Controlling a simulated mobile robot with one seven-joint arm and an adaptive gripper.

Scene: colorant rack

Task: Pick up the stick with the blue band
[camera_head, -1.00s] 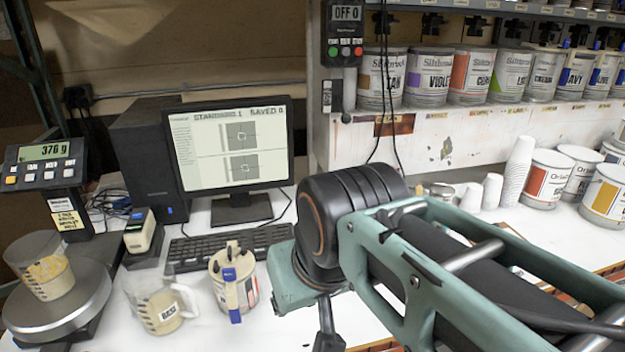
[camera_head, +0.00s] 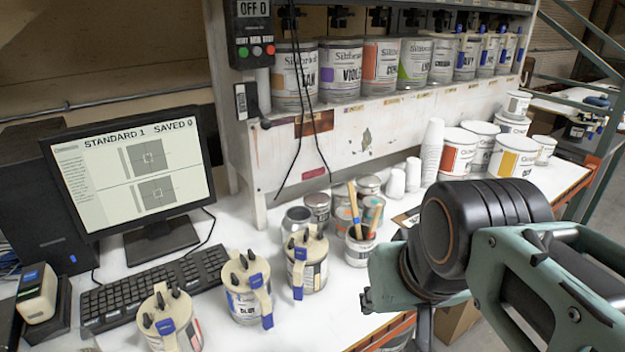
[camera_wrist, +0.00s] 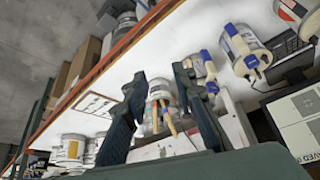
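A small can (camera_head: 357,251) with a few wooden sticks (camera_head: 354,208) stands on the white counter, left of my arm in the head view. The sticks lean out of the can's top. In the wrist view the sticks (camera_wrist: 169,116) show between the two fingers, in front of the cans.
Several lidded jugs with blue clips (camera_head: 247,288) stand left of the can. Small open cans (camera_head: 297,222) crowd behind it. White cup stacks (camera_head: 432,150) and paint buckets (camera_head: 458,152) are farther right. A paint shelf (camera_head: 400,94) rises behind. A keyboard (camera_head: 150,285) and monitor (camera_head: 130,170) are at left.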

